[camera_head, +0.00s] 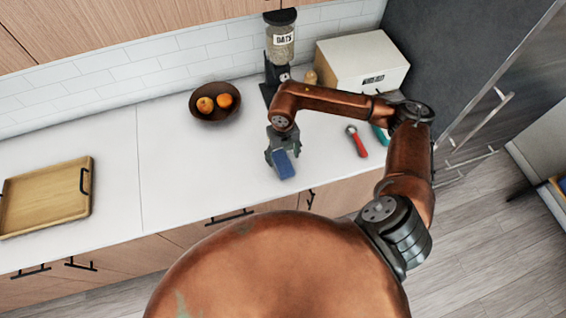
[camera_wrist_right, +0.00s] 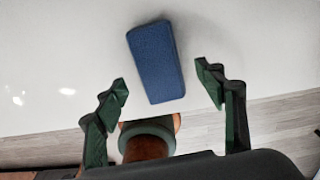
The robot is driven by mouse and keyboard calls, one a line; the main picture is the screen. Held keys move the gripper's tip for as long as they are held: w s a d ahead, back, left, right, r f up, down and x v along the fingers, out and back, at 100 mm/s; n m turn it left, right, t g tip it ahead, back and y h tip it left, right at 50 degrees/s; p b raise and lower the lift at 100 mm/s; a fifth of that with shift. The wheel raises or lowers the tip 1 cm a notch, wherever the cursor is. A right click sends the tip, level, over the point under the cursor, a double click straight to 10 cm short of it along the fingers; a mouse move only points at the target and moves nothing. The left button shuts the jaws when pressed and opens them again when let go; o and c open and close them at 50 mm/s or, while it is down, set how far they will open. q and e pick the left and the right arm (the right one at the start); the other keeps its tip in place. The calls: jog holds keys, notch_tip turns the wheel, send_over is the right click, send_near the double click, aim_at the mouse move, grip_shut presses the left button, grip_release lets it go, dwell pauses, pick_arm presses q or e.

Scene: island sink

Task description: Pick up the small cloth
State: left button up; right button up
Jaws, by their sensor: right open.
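A small blue cloth, shaped like a folded block, (camera_head: 284,165) lies on the white counter near its front edge. It also shows in the right wrist view (camera_wrist_right: 156,62), between and beyond the fingertips. My right gripper (camera_head: 279,154) is above the cloth, pointing down. In the right wrist view its two fingers (camera_wrist_right: 160,82) are spread apart, with a gap on each side of the cloth, and nothing is held. My left gripper is not in view.
A wooden tray (camera_head: 45,197) lies at the left. A brown bowl with oranges (camera_head: 203,115), an oats dispenser (camera_head: 280,42) and a white box (camera_head: 361,66) stand at the back. A red-handled tool (camera_head: 357,143) lies to the right. The counter left of the cloth is clear.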

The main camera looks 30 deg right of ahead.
aim_at(283, 161)
notch_tip(283, 161, down, 5)
jog(key=shift+w+p, duration=0.15)
jog(key=shift+p, duration=0.45)
jog(key=shift+c, duration=0.7)
jog(key=c, duration=1.2)
jog(key=shift+r, duration=0.1)
jog(key=shift+r, duration=0.35)
notch_tip(283, 161, up, 2)
jog(key=shift+w+r+b, duration=0.1)
jog(key=shift+b, duration=0.6)
jog(key=s+a+r+b, duration=0.2)
jog(key=s+a+r, duration=0.7)
jog(key=a+r, duration=0.1)
jog(key=shift+s+a, duration=0.2)
jog(key=shift+a, duration=0.1)
